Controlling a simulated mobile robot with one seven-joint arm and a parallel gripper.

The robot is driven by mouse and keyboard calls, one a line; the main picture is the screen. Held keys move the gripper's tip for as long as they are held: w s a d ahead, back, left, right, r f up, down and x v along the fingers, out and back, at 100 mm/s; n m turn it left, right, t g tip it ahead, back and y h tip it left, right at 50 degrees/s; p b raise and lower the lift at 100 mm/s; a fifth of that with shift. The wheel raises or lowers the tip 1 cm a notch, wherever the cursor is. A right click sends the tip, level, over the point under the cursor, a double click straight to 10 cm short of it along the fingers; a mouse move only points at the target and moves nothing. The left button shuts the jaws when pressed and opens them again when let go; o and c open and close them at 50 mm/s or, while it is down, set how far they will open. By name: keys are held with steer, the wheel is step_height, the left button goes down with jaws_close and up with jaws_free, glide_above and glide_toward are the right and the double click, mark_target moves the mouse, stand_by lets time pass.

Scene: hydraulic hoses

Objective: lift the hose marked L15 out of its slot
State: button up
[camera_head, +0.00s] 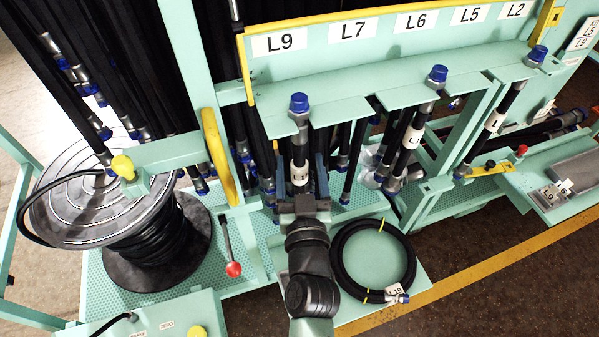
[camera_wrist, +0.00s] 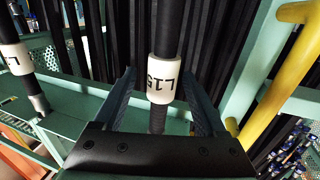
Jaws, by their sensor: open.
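The hose marked L15 (camera_wrist: 164,79) stands upright in the wrist view, black with a white label reading L15. In the head view the same hose (camera_head: 300,150) hangs in a slot of the green rack plate, its blue cap (camera_head: 299,103) above the plate edge. My gripper (camera_wrist: 163,95) is open, with one finger on each side of the hose around the label. In the head view my gripper (camera_head: 306,190) is at the hose's lower part, and it hides what lies behind it. I cannot tell whether either finger touches the hose.
Another labelled hose (camera_wrist: 15,58) hangs to the left in the wrist view. A yellow rail (camera_wrist: 275,95) is close on the right. A coiled hose (camera_head: 375,260) lies on the lower shelf right of my arm. A hose reel (camera_head: 110,200) stands at left.

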steer(key=w, duration=0.3)
steer(key=shift+a+f, duration=0.1)
steer(key=shift+a, duration=0.05)
jaws_close()
stand_by(0.3)
